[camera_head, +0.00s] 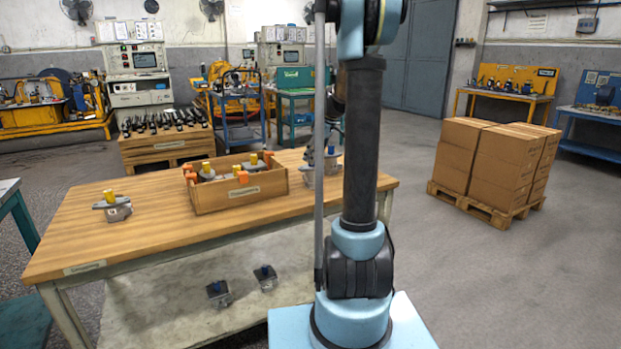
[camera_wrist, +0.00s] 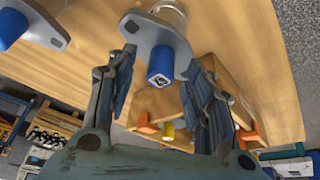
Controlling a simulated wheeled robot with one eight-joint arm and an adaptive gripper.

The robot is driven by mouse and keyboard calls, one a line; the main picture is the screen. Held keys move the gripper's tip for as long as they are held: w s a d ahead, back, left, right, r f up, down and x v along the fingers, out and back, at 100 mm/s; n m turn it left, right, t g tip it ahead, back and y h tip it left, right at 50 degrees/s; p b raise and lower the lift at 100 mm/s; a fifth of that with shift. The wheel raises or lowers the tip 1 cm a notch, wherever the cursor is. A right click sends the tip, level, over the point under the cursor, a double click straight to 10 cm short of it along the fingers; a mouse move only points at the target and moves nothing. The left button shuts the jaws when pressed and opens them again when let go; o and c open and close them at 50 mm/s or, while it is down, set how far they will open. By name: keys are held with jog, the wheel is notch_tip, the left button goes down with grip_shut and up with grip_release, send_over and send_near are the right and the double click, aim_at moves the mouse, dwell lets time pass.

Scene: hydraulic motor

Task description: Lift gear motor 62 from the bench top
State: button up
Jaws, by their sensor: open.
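In the wrist view a grey motor with a blue shaft cap (camera_wrist: 160,66) stands on the wooden bench top (camera_wrist: 245,50). My gripper (camera_wrist: 160,62) is open, with one finger on each side of the blue cap. I cannot tell whether the fingers touch it. A second grey motor with a blue cap (camera_wrist: 12,28) is at the left edge of the wrist view. In the head view, a blue-capped motor (camera_head: 331,151) shows at the bench's right end, partly hidden by my arm. I cannot read the number 62 on any motor.
A yellow-capped motor (camera_head: 113,206) stands at the bench's left. Two blue-capped motors (camera_head: 265,278) are on the lower shelf. Stacked cartons (camera_head: 495,165) are at right.

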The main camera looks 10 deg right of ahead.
jog(key=shift+w+a+f, duration=0.15)
jog(key=shift+a+f, duration=0.1)
jog(key=shift+f, duration=0.35)
grip_shut()
jog(key=shift+r, duration=0.2)
